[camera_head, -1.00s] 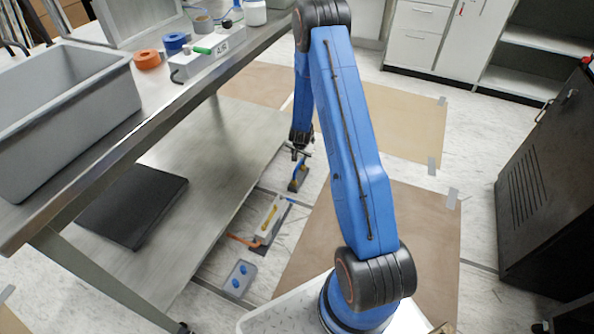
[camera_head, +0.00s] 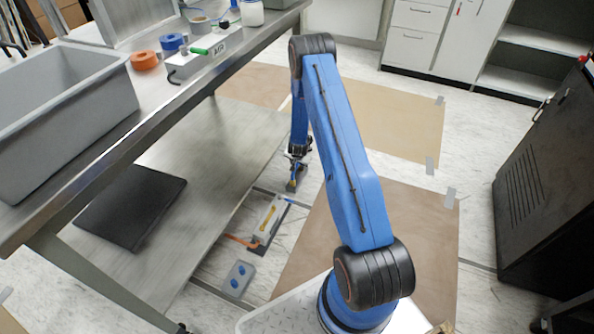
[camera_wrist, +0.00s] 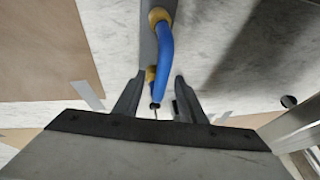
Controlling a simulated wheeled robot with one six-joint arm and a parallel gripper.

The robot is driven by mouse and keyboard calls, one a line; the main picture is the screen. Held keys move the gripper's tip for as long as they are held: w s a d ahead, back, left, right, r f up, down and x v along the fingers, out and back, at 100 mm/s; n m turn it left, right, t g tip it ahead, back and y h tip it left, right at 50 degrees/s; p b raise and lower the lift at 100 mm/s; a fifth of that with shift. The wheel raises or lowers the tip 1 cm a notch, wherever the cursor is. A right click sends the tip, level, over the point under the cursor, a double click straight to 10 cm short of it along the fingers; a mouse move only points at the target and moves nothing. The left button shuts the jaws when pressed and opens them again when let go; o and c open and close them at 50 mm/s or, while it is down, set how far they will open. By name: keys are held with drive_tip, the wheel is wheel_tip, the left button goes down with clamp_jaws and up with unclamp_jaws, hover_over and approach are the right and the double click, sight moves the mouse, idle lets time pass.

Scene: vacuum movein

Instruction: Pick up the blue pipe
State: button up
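The blue pipe (camera_wrist: 165,50) is a curved tube with brass-coloured ends, mounted on a grey strip-like base. In the head view the pipe (camera_head: 295,172) stands on the floor beyond the table's lower shelf, its upper part covered by my gripper (camera_head: 297,158). In the wrist view my gripper (camera_wrist: 157,92) is open, with dark fingers on either side of the pipe's near end. A clear gap shows between each finger and the pipe. I cannot tell whether the fingertips are level with it in depth.
A grey box with a yellow bar (camera_head: 266,222) and a grey block with blue knobs (camera_head: 238,278) lie nearer on the floor. The steel table (camera_head: 190,88) and its lower shelf (camera_head: 215,150) are at left. A brown floor sheet (camera_head: 420,215) lies clear at right.

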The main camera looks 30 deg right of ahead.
drive_tip(key=shift+x, duration=2.95)
drive_tip(key=shift+r, duration=0.1)
clamp_jaws()
